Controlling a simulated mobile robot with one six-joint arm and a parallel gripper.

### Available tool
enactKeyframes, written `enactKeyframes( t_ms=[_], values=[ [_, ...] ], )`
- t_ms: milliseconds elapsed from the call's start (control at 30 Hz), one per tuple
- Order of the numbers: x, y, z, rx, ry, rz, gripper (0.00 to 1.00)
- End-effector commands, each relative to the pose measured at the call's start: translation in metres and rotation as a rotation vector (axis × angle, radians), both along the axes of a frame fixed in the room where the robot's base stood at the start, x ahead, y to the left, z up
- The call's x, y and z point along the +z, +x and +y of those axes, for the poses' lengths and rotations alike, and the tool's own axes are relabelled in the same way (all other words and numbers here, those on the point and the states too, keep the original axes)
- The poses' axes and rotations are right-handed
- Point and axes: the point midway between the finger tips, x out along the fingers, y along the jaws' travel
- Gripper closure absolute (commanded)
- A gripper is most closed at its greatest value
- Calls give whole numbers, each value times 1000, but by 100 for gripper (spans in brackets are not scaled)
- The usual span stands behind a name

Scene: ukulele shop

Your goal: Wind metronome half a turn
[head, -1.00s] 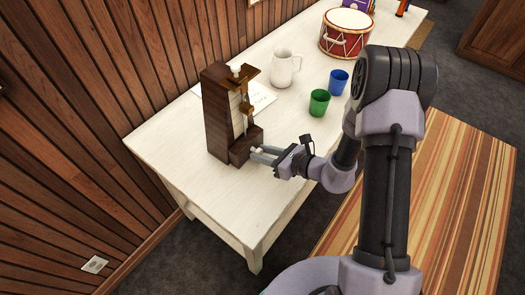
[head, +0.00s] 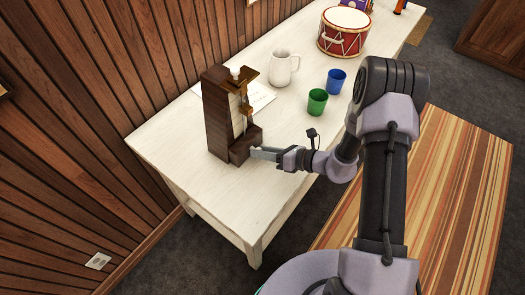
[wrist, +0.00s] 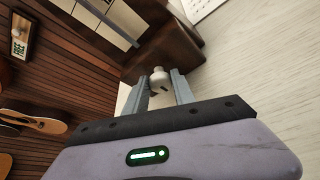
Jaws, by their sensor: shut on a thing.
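The metronome (head: 216,122) is a tall dark brown wooden box with a brass pendulum arm, standing upright near the left end of the white table. In the wrist view its dark lower body (wrist: 170,50) fills the top middle. A small pale winding key (wrist: 159,80) sticks out of its base. My gripper (head: 255,152) is at the base from the right, its fingers pointing at the metronome. In the wrist view my gripper (wrist: 161,88) has one finger on each side of the key and is shut on it. The fingers hide the key in the head view.
On the white table (head: 190,180), a sheet of paper (head: 262,97) lies behind the metronome. A white mug (head: 283,69), green cup (head: 317,101), blue cup (head: 337,81) and red drum (head: 343,33) stand farther back. The table's front left is clear. A wood-panelled wall (head: 90,90) runs along the left.

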Motion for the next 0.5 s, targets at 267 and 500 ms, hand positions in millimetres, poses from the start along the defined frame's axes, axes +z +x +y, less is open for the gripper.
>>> enactKeyframes(
  t_ms=[267,500],
  values=[
    [0,0,0,-1,0,-1,64],
    [0,0,0,0,-1,-1,49]
  ],
)
